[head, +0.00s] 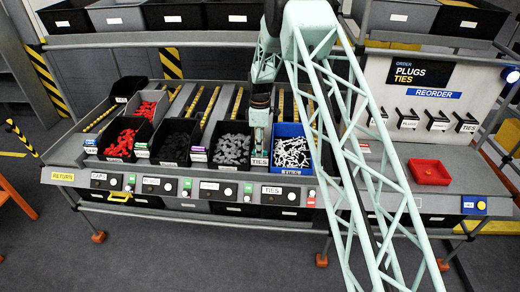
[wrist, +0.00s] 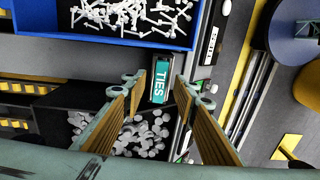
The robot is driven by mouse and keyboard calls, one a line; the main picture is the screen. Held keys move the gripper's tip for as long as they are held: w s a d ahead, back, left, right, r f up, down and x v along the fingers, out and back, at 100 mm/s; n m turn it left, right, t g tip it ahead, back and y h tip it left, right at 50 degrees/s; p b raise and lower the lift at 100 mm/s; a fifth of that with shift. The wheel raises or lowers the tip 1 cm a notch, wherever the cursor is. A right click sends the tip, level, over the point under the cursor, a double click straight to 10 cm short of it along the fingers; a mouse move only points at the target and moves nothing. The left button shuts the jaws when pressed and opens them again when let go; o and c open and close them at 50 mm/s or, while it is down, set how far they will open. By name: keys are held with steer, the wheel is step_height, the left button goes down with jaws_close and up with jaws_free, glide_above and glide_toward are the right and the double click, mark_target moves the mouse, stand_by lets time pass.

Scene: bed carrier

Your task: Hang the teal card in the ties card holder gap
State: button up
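The teal card (wrist: 161,82), marked TIES, stands in a slot at the shelf front, beside the blue bin of white ties. My gripper (wrist: 160,82) is open, with its two fingers on either side of the card and a visible gap to each. In the head view my gripper (head: 258,146) points down between the grey-parts bin and the blue bin and hides most of the card. Several black card holders (head: 437,121) hang on the white panel at the right. The rightmost holder (head: 467,123) seems to read TIES, but its lettering is small.
The blue bin (head: 309,169) stands right of my gripper and the grey-parts bin (head: 212,161) left of it. A red tray (head: 429,173) sits on the right-hand counter below the holders. A sign (head: 418,74) reads PLUGS and TIES. My arm crosses the middle of the view.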

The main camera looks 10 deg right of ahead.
steer(key=shift+r, duration=0.2)
step_height(320, 180, up, 12)
steer(key=shift+f, duration=0.2)
stand_by(0.7)
stand_by(0.4)
